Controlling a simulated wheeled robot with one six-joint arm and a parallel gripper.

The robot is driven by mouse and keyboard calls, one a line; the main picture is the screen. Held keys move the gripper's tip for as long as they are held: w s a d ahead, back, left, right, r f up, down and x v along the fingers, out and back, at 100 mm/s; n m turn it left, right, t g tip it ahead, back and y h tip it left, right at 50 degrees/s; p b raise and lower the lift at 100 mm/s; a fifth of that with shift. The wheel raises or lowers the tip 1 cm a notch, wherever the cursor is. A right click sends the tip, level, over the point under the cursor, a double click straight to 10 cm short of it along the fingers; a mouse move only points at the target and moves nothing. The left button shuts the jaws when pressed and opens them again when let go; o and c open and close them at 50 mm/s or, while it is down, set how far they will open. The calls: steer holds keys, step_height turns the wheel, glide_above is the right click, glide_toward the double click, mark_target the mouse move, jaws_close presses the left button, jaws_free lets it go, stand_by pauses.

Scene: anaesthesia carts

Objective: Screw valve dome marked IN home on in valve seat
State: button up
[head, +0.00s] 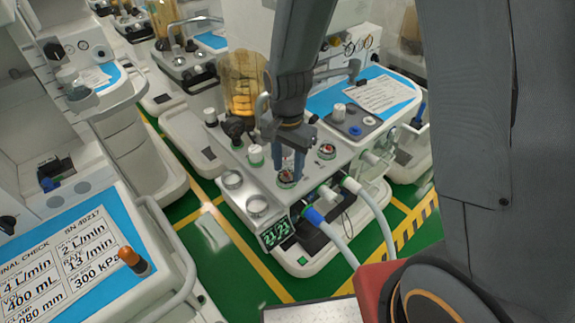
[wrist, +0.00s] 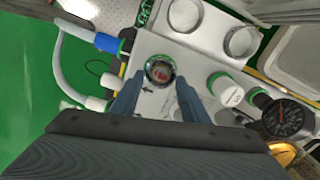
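A round valve fitting (head: 287,178) with a green ring and a red centre sits on the light-grey machine top. In the wrist view this fitting (wrist: 160,70) lies just beyond and between my fingertips, with small black arrow marks beside it. I cannot tell whether a clear dome covers it, and no IN mark is readable. My gripper (head: 291,172) points down over it, fingers apart on either side, with no visible contact. A second similar fitting (head: 326,151) is to its right. Two clear, silver-rimmed round pieces (head: 232,179) (head: 256,205) stand at the left; they also show in the wrist view (wrist: 240,42).
A white-capped post (head: 255,155) and a gauge (wrist: 284,118) stand close by. An amber canister (head: 241,84) is behind. White hoses, one with a blue connector (head: 313,215), leave the front. Other carts stand around; green floor (head: 235,275) is open at the front left.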

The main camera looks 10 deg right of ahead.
mark_target(288, 170)
steer(key=o, duration=0.5)
steer(key=shift+r+b, duration=0.65)
steer(key=shift+r, duration=3.3)
steer(key=s+d+n, duration=0.2)
steer(key=d+n, duration=0.1)
steer(key=d, duration=0.1)
steer(key=s+d+r+n, duration=0.1)
steer(key=s+d+n, duration=0.1)
steer(key=s+d, duration=0.1)
steer(key=s+d+n+t, duration=0.1)
steer(key=s+d+n, duration=0.2)
steer(key=d, duration=0.2)
steer(key=shift+d+r+n, duration=0.25)
steer(key=shift+n, duration=0.05)
